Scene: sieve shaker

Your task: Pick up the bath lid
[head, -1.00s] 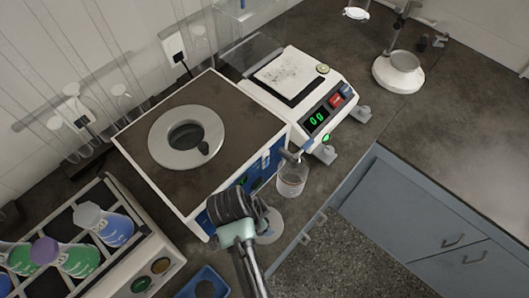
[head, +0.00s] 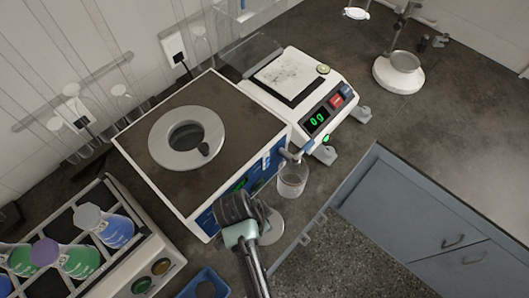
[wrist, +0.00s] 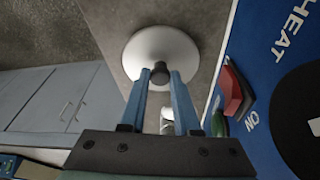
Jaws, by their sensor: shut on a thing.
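The bath lid (wrist: 150,48) is a pale round disc with a dark knob. In the wrist view my gripper (wrist: 160,76) has its two blue fingers shut on the knob, with the disc beyond the fingertips. In the head view the lid (head: 271,228) shows partly beside my gripper (head: 258,212), in front of the bath; my gripper hides the rest of it. I cannot tell whether the lid touches the bench. The bath (head: 160,180) is a white box with a dark top, a blue front and a ringed round opening.
A beaker (head: 292,178) stands close to the lid, by the bath's front corner. A balance (head: 315,95) is behind it. A rack with flasks (head: 150,262) is at left, a blue tray (head: 205,285) at the bottom. The red switch (wrist: 232,92) is near my right finger.

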